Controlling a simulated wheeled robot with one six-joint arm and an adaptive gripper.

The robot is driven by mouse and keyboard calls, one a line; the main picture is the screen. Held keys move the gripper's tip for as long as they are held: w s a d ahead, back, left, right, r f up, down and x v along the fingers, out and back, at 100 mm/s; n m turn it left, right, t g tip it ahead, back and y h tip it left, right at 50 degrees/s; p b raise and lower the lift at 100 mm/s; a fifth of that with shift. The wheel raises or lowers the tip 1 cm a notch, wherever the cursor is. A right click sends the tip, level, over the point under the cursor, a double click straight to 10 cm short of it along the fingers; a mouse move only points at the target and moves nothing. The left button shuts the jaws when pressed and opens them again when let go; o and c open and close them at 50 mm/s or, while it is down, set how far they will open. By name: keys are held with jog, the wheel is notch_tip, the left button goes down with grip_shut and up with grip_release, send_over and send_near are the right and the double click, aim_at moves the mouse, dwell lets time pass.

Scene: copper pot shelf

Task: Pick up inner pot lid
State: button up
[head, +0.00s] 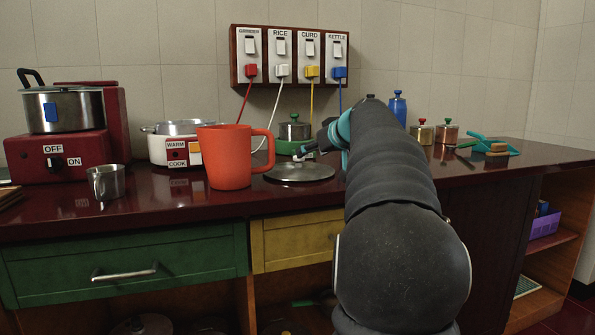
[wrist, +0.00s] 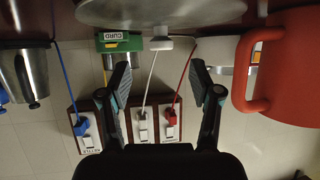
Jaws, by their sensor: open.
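The inner pot lid (head: 300,173), a flat silver disc, lies on the dark red counter behind and right of the orange mug. In the wrist view, which looks upside down, the lid (wrist: 165,12) fills the top edge, with its pale round knob (wrist: 172,43) pointing toward my gripper. My gripper (wrist: 168,85) is open and empty; its two fingers stand apart, with the knob beyond the gap between their tips. In the head view my gripper (head: 318,150) is above the lid's right side, partly hidden by my arm.
The orange mug (head: 228,157) stands close left of the lid. The rice cooker (head: 172,149) is behind the mug. A green appliance (head: 290,147) with a steel jar stands behind the lid. A steel cup (head: 108,183) is farther left. The switch panel (head: 290,57) and cords are on the wall.

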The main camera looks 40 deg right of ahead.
aim_at(299, 165)
jog(key=shift+p+x, duration=0.4)
jog(key=shift+x, duration=3.05)
jog(key=shift+w+a+r, duration=0.1)
jog(key=shift+r, duration=0.1)
grip_shut()
